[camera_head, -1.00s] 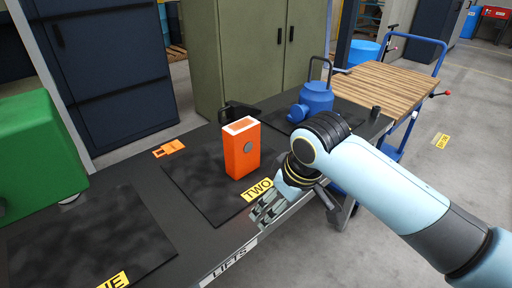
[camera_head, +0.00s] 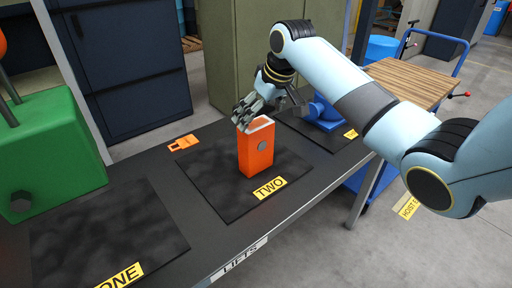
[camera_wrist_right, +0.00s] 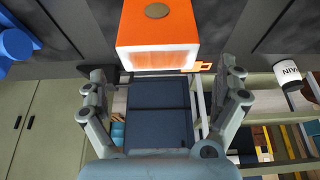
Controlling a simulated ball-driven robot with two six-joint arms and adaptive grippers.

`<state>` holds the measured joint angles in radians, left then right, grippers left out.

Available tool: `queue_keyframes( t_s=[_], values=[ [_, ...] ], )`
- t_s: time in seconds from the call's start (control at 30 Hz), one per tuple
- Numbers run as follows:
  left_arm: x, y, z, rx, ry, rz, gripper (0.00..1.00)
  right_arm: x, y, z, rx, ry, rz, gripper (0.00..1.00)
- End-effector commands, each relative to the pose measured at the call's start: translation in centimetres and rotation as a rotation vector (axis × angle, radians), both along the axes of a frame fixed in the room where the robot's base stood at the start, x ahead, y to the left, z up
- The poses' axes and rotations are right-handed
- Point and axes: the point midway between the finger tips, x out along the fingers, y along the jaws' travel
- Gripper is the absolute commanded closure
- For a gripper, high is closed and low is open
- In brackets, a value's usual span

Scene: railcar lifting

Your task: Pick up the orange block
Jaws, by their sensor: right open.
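The orange block (camera_head: 256,152) stands upright on the dark mat labelled TWO (camera_head: 222,188). It has a pale top and a grey round disc on its front. My right gripper (camera_head: 244,115) is open at the block's top, pointing down and left; whether it touches the block I cannot tell. In the right wrist view the orange block (camera_wrist_right: 158,22) is at the top centre, beyond the spread fingers of my right gripper (camera_wrist_right: 165,75), with nothing held between them. My left gripper is out of view.
A green block (camera_head: 60,150) stands at the left behind the mat labelled ONE (camera_head: 100,235). A small orange tag (camera_head: 184,142) lies behind. A wood-topped cart (camera_head: 405,82) stands at right.

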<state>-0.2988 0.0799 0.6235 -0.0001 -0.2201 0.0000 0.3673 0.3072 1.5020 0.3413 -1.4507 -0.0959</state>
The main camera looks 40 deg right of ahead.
Motion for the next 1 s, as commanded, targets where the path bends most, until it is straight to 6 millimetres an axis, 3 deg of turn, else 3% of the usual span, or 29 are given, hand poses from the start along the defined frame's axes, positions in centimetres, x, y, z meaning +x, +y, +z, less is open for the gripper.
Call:
queue_keyframes(
  t_s=[0.33, 0.63, 1.0],
  values=[
    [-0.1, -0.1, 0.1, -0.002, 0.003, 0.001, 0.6, 1.7, 0.0, -4.3, 0.001, 0.0, -0.001, 0.0],
    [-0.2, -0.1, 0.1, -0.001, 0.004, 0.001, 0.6, 2.0, 0.0, -4.9, 0.0, -0.002, 0.001, 0.0],
    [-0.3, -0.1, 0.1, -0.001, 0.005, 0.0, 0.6, 2.0, 0.0, -5.0, 0.0, -0.001, 0.001, 0.47]
  ],
)
